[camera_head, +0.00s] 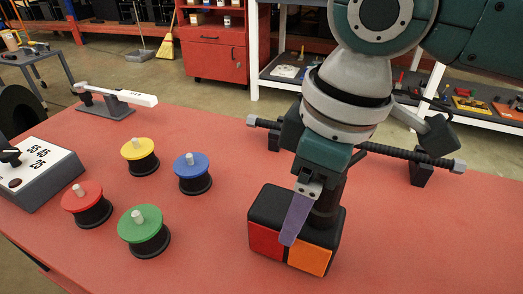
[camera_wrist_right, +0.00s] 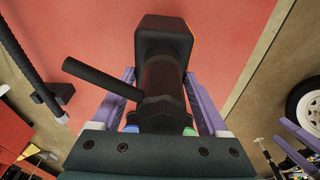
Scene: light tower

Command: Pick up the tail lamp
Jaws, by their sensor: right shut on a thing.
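The tail lamp (camera_head: 265,240) is a black block with a red and an orange lens on its front and a dark round stem on top. It stands upright at the front of the red table; I cannot tell whether it touches the top. My right gripper (camera_head: 308,212) comes from above, shut on the lamp, one purple finger in front of it. In the wrist view the fingers (camera_wrist_right: 162,88) lie on both sides of the lamp's stem, and the black block (camera_wrist_right: 163,38) is beyond. My left gripper (camera_wrist_right: 298,138) shows only in the wrist view, at the right edge, its purple fingers apart.
Yellow (camera_head: 139,149), blue (camera_head: 191,166), red (camera_head: 82,197) and green (camera_head: 140,224) capped buttons stand left of the lamp. A black bar (camera_head: 400,154) on supports lies behind it. A grey control box (camera_head: 40,178) and a white lever (camera_head: 125,97) are at left.

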